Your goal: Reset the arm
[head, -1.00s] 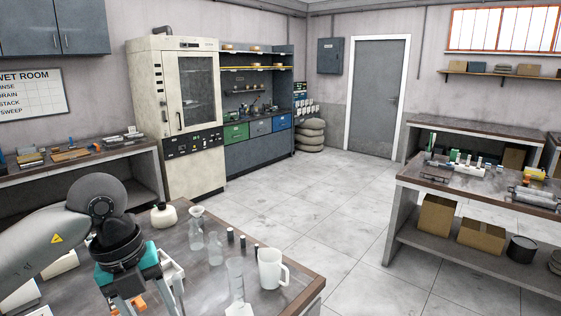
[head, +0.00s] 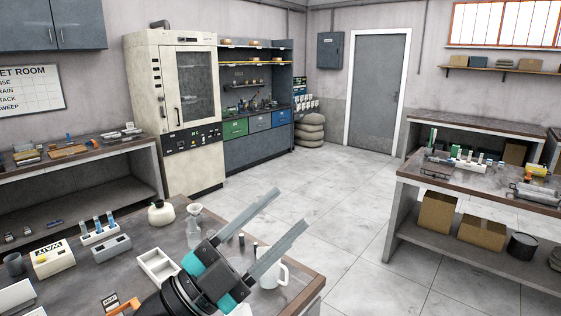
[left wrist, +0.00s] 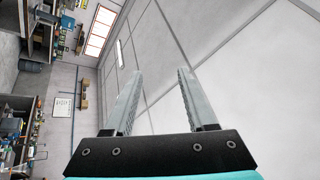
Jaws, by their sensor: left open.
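My left gripper (head: 286,222) rises from the bottom middle of the head view, over the near bench (head: 110,265). Its two long grey fingers point up and to the right, spread apart with nothing between them. In the left wrist view the same fingers (left wrist: 160,85) stand apart and empty, with the pale ceiling and wall behind them. The gripper hides part of a white jug (head: 272,274) and the glassware around it. My right gripper is not in view.
A second bench (head: 470,180) stands at right. The floor between is clear.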

